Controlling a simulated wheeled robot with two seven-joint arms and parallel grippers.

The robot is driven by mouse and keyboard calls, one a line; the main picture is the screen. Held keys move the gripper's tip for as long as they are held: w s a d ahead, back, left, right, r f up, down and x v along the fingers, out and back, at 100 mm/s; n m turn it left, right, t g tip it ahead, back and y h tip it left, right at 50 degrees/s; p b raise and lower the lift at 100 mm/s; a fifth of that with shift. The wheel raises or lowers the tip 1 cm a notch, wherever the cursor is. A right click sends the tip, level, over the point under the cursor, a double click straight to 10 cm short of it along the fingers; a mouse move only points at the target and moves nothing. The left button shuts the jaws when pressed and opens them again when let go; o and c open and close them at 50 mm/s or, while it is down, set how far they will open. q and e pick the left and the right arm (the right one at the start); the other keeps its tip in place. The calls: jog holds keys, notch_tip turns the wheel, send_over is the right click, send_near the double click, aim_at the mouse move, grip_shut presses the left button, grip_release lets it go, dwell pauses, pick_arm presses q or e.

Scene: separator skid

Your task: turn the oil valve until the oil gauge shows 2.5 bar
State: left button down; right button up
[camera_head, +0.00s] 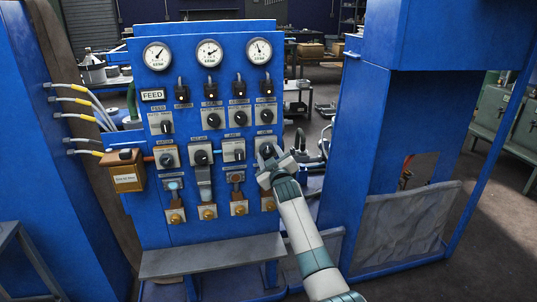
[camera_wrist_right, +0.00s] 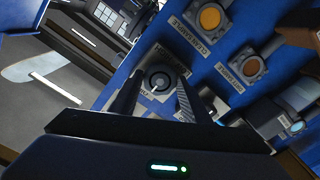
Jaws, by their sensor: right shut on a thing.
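A blue panel (camera_head: 220,130) carries three round gauges at its top: left (camera_head: 157,56), middle (camera_head: 208,53) and right (camera_head: 259,51). The left needle points up and right, the middle one right, the right one up and slightly left. Their labels are too small to read, so I cannot tell which is the oil gauge. My right gripper (camera_head: 267,158) is shut on the rightmost dark knob of the lower knob row, partly hidden by it. In the right wrist view the knob (camera_wrist_right: 160,82) sits between the two fingers. I cannot read which valve it is. My left gripper is not in view.
Other dark knobs sit close by, one (camera_head: 239,155) just left and one (camera_head: 266,117) above. Lamps and brass fittings (camera_head: 208,212) are below. A grey ledge (camera_head: 212,257) juts out under the panel. A blue cabinet (camera_head: 350,150) stands to the right.

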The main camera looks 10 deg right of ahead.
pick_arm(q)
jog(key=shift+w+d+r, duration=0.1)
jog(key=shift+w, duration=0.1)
pick_arm(e)
jog(key=shift+f+m, duration=0.2)
jog(key=shift+m, duration=0.1)
jog(key=o, duration=1)
jog(key=shift+r, duration=0.1)
jog(key=shift+o, duration=0.2)
jog(key=shift+s, duration=0.15)
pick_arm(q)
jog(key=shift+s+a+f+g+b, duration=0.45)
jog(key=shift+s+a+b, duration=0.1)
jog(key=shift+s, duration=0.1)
pick_arm(e)
jog(key=s, duration=1.7)
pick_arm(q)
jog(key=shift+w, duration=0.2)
pick_arm(e)
jog(key=shift+s, duration=0.1)
